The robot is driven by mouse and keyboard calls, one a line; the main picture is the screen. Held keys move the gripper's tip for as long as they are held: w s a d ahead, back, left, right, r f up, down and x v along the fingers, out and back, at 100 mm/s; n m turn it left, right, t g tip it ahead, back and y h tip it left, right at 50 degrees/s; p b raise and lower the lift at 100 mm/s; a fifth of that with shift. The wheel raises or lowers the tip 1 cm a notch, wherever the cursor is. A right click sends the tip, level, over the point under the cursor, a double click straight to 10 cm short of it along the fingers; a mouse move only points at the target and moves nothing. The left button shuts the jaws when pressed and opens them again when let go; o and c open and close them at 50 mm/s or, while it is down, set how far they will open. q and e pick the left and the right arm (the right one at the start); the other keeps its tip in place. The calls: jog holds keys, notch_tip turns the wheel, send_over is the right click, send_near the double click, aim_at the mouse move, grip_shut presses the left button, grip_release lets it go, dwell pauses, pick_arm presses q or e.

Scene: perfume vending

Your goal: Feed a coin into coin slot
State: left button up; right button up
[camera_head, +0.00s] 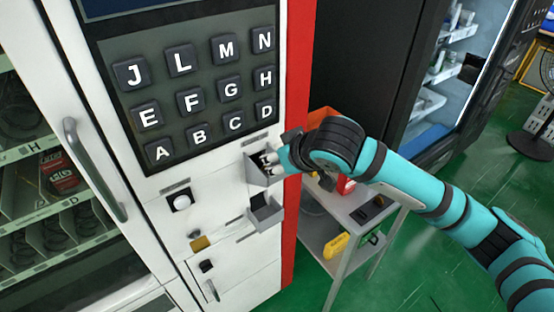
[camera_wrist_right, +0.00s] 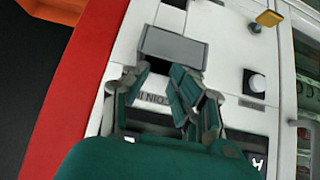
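Part of a "COIN IN" label (camera_wrist_right: 156,98) shows through this gap. I see no coin between the fingers or elsewhere. My left gripper is not in view.
The lettered keypad (camera_head: 195,95) is to the left, above a round white button (camera_head: 181,202). A side table (camera_head: 345,203) stands close right of the machine.

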jog(key=shift+s+a+f, duration=0.2)
jog(key=shift+s, duration=0.05)
jog(key=shift+s+r, duration=0.1)
jog(key=shift+r, duration=0.1)
jog(key=v, duration=1.1)
jog(key=shift+d+r, duration=0.3)
jog(key=shift+r, duration=0.1)
